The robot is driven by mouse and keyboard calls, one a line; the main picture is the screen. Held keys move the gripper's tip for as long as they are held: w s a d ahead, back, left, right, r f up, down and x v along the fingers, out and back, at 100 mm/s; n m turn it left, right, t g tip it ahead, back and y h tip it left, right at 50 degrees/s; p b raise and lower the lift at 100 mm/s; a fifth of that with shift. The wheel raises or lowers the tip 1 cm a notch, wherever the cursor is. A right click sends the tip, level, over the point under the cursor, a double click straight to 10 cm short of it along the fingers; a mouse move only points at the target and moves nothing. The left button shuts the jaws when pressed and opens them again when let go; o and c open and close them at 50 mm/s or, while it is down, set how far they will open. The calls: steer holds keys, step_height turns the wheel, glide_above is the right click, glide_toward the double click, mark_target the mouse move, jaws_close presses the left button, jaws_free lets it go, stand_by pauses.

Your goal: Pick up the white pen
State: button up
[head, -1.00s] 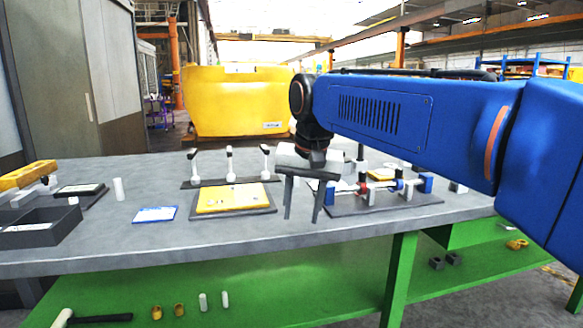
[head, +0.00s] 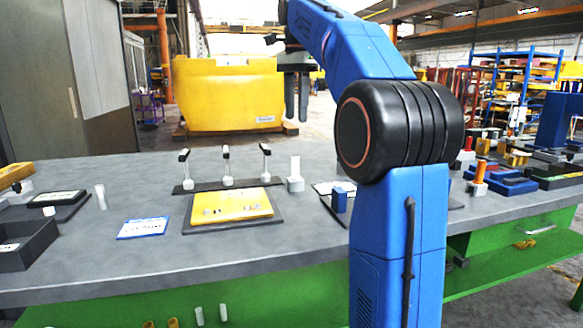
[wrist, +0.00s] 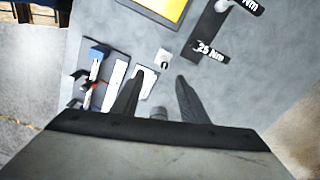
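No object is clearly recognisable as a white pen. Candidates in the head view are a slim white upright cylinder (head: 100,197) at the table's left and a white post on a square base (head: 295,172) right of the yellow plate. I cannot tell whether either is the pen. My gripper (head: 297,112) is raised high above the table's back edge, fingers pointing down. In the wrist view its fingers (wrist: 157,94) are apart with nothing held between them. White pieces on a dark mat (wrist: 118,52) lie far below, partly hidden by the left finger.
The grey workbench (head: 150,262) holds a yellow plate (head: 232,204), several upright torque tools (head: 227,166), a blue-edged card (head: 143,228) and a dark bin (head: 25,243). Blue fixtures (head: 507,182) stand right. A yellow counterweight (head: 228,95) is behind. My arm hides part of the bench.

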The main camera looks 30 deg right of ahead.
mark_target(296, 156)
steer(key=f, duration=0.7)
steer(key=w+f, duration=0.1)
steer(key=f, duration=0.3)
steer(key=shift+d+f, duration=0.25)
steer(key=shift+d, duration=0.05)
steer(key=shift+w+f, duration=0.15)
steer(key=shift+f, duration=2.6)
steer(key=shift+c, duration=0.2)
jaws_close()
